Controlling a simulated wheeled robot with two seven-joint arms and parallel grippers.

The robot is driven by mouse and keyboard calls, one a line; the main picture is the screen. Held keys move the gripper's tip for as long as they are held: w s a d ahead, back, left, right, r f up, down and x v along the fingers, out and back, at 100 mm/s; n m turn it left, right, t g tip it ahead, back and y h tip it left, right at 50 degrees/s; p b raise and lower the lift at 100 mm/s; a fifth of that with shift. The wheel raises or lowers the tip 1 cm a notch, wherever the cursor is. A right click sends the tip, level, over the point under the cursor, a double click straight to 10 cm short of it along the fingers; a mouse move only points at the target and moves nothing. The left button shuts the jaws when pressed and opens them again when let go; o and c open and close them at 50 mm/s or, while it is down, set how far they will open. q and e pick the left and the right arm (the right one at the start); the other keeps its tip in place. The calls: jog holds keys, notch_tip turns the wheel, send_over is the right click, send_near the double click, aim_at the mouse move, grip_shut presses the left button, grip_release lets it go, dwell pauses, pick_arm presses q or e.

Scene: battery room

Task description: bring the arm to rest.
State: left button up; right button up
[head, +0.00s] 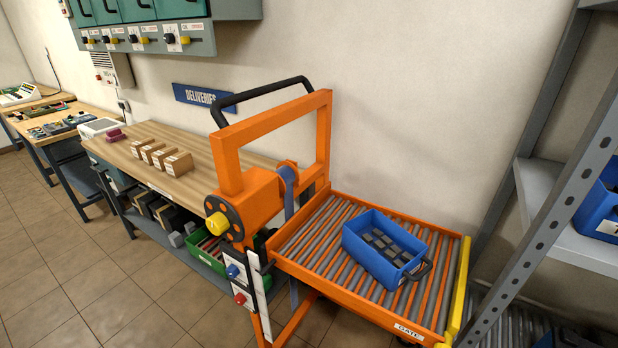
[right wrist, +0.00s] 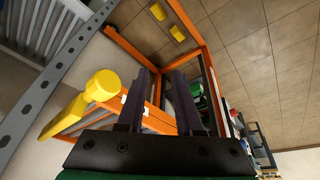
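My right gripper (right wrist: 162,72) shows in the right wrist view. Its two dark fingers stand apart with a gap between them, and I see nothing held. Beyond and around the fingers are parts of an orange frame; I cannot tell how far away they are. Neither gripper shows in the head view, and my left gripper is in no view. In the head view an orange lift frame (head: 228,150) with a black handle stands by an orange roller table (head: 330,237). A blue crate (head: 357,255) with several dark blocks inside sits on the rollers.
A grey shelf rack (head: 546,190) stands at the right, holding a blue bin (head: 602,208). A wooden bench (head: 200,194) with several small boxes runs along the wall at the left. A yellow round-ended piece (right wrist: 103,85) is left of my right fingers. Tiled floor (head: 60,270) is open at front left.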

notch_tip(320, 180, down, 21)
jog(key=s+g, duration=0.2)
jog(key=s, duration=0.1)
jog(key=s+d+f+g, duration=0.1)
jog(key=s+d+f, duration=0.2)
jog(key=s+f, duration=1.3)
jog(key=shift+s+d+f+h, duration=0.15)
jog(key=shift+s+f+h, duration=0.15)
jog(key=shift+s, duration=0.35)
